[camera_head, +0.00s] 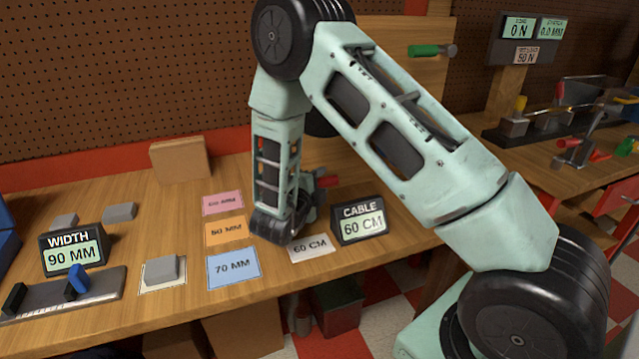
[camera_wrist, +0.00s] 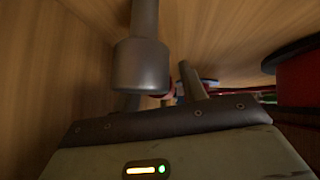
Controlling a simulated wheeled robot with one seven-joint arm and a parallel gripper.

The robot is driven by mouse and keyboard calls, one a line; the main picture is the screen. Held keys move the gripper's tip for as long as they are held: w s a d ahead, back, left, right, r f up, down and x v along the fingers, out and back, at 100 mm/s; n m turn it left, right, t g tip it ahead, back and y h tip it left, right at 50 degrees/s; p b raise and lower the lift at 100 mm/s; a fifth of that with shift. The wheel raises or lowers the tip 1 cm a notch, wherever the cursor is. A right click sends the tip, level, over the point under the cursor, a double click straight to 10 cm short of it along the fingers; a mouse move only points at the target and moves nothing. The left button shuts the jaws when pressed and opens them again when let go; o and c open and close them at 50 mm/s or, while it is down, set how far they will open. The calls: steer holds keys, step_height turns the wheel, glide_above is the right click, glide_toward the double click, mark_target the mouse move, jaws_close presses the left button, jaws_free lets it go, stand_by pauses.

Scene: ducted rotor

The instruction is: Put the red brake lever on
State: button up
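My gripper is hidden behind my wrist in the head view, low over the middle of the bench. A small red part (camera_head: 327,181) shows just right of my forearm there; I cannot tell whether it is the brake lever. In the wrist view, a grey metal cylinder (camera_wrist: 141,65) stands close in front of the dark gripper body, with a slanted grey post (camera_wrist: 191,80) beside it. A small red piece (camera_wrist: 168,91) peeks out behind the cylinder. The fingertips cannot be made out, nor whether they hold anything.
A "CABLE 60 CM" display (camera_head: 361,223) stands right of my wrist. Coloured cards, such as the blue 70 MM card (camera_head: 233,268), lie to the left. A green handle (camera_head: 427,51) sticks out of the back board. Another bench (camera_head: 535,170) with red parts (camera_head: 597,150) stands right.

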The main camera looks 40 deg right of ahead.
jaws_close()
